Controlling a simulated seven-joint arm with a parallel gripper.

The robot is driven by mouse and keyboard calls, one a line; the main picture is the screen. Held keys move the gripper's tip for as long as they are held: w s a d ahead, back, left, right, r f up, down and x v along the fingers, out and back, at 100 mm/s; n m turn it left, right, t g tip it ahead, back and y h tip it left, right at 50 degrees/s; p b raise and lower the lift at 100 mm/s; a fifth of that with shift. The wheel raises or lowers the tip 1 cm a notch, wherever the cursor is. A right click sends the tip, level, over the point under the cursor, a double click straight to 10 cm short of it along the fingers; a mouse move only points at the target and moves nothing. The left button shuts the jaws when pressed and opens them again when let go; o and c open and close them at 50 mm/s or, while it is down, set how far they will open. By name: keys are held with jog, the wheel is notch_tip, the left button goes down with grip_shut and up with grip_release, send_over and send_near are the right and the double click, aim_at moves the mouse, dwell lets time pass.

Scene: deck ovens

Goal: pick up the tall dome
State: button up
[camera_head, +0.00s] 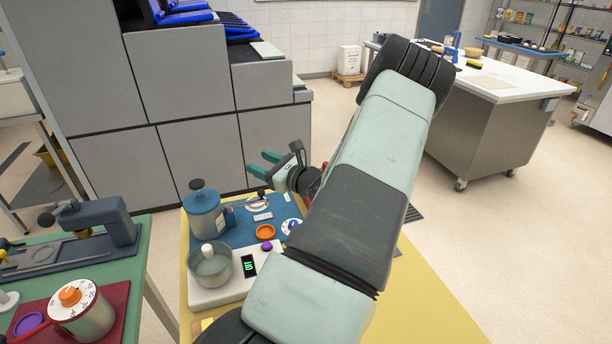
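A tall blue-grey dome-like vessel (204,217) with a dark round knob on top stands upright on the blue mat (237,232), at the left edge of the yellow table. It looks like the tall dome, though I cannot be sure. My gripper (258,163) has teal fingers spread apart with nothing between them. It is above and to the right of the vessel, clear of it, and points to the left. My arm crosses the middle of the view and hides part of the mat and table.
A metal pot (210,268) with a pale knob sits on a white scale (232,287) in front of the vessel. An orange ring (265,232) lies on the mat. Grey ovens (190,95) stand behind. A green table (135,250) is at left.

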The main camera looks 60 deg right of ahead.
jog(key=s+d+f+m+g+h, duration=0.1)
jog(key=s+d+f+m+h, duration=0.2)
jog(key=s, duration=0.2)
jog(key=s+d+f+m+g+h, duration=0.2)
jog(key=s+d+f+m+h, duration=0.1)
jog(key=s, duration=0.3)
jog(key=s+d+f+m+g+h, duration=0.2)
jog(key=s+d+f+m+h, duration=0.1)
jog(key=s+d+m+h, duration=0.1)
jog(key=shift+s+d+f+m, duration=0.2)
jog(key=shift+s+m, duration=0.1)
jog(key=shift+s, duration=0.1)
jog(key=shift+s+d+f+m, duration=0.15)
jog(key=shift+s+m, duration=0.15)
jog(key=shift+s, duration=0.1)
jog(key=shift+g, duration=0.3)
jog(key=x, duration=0.4)
jog(key=shift+s+d+f, duration=0.1)
jog(key=shift+s+d, duration=0.1)
jog(key=shift+d, duration=0.1)
jog(key=shift+x, duration=3.15)
jog(key=shift+c, duration=0.3)
grip_shut()
